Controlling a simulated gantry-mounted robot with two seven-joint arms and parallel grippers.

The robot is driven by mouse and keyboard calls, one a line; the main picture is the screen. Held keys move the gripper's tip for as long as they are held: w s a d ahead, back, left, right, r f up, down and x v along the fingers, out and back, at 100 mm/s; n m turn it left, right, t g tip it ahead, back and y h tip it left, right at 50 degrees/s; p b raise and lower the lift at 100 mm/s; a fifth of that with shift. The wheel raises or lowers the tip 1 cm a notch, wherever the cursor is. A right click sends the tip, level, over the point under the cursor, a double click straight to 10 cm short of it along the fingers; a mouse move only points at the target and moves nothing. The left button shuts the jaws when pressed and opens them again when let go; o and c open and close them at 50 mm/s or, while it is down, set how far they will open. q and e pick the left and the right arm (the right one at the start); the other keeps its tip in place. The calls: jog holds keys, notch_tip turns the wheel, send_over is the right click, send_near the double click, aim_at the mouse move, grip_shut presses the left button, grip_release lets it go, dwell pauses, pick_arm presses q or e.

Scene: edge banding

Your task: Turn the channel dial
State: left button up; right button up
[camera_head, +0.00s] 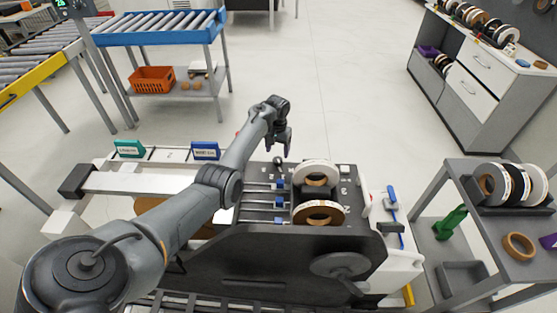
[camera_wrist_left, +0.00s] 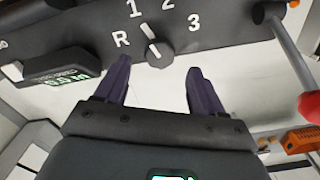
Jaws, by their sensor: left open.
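The channel dial (camera_wrist_left: 158,50) is a small round dark knob on a black panel in the left wrist view. Labels R, 1, 2 and 3 are spread around it. Its white pointer line slants up to the left, roughly toward 1. My left gripper (camera_wrist_left: 158,70) is open, with its two purple-dark fingers apart and nothing between them. The dial appears just beyond the fingertips, between them in the picture; I see no contact. In the head view my left gripper (camera_head: 281,146) points down at the far edge of the black machine (camera_head: 270,250). My right gripper is not in view.
A small green-lit display (camera_wrist_left: 68,78) is left of the dial. A rod with a red knob (camera_wrist_left: 309,105) is at right. A grey cart (camera_head: 470,245) with more rolls stands at right. The floor behind is open.

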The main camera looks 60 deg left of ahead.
aim_at(278, 159)
pick_arm(q)
jog(key=shift+f+b, duration=0.7)
jog(key=shift+f, duration=1.65)
jog(key=c, duration=1.1)
jog(key=shift+o, duration=0.2)
